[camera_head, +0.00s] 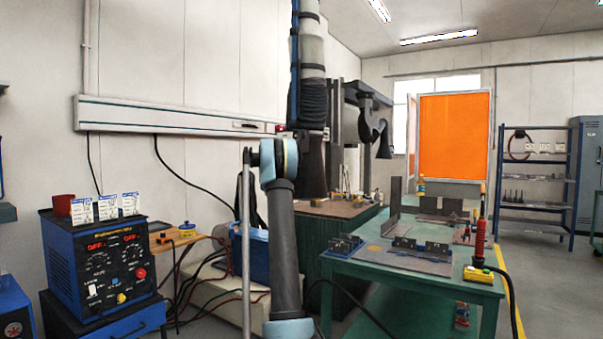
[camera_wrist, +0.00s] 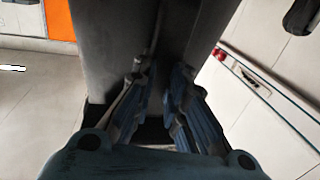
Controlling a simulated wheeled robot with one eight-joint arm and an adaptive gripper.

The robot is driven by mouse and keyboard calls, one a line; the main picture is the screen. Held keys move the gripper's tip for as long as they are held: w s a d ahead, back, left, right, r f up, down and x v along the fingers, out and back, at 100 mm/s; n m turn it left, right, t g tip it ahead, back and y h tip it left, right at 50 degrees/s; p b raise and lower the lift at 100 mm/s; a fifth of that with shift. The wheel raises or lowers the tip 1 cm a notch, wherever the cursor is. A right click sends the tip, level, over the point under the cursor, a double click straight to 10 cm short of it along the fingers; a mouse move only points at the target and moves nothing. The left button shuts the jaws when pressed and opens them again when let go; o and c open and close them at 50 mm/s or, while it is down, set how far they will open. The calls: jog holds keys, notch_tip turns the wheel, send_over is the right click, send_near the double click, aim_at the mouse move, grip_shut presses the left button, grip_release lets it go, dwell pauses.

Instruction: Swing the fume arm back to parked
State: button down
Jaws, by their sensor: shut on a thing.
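The fume arm (camera_head: 312,60) hangs down in the head view as a grey tube with a black ribbed section. It ends in a dark hood (camera_head: 313,170) that flares downward beside the bench. My own wrist partly covers its left side. In the wrist view a dark, wide surface (camera_wrist: 115,45), which looks like the hood, fills the middle just beyond my gripper (camera_wrist: 158,90). My gripper is shut on the fume arm; the exact part between the fingers is hard to make out.
A green table (camera_head: 410,275) with metal fixtures stands right of my arm. A brown-topped bench (camera_head: 335,208) is behind the hood. A dark jointed arm (camera_head: 372,125) stands to its right. A blue welding power source (camera_head: 100,262) is at left, and an orange screen (camera_head: 455,135) at back.

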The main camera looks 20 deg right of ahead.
jog(key=shift+w+a+f, duration=0.1)
jog(key=shift+w+a, duration=1.2)
jog(key=c, duration=1.6)
grip_release()
jog(key=shift+a+f, duration=0.1)
jog(key=v, duration=1.1)
jog(key=shift+s+a, duration=0.15)
jog(key=shift+s, duration=0.25)
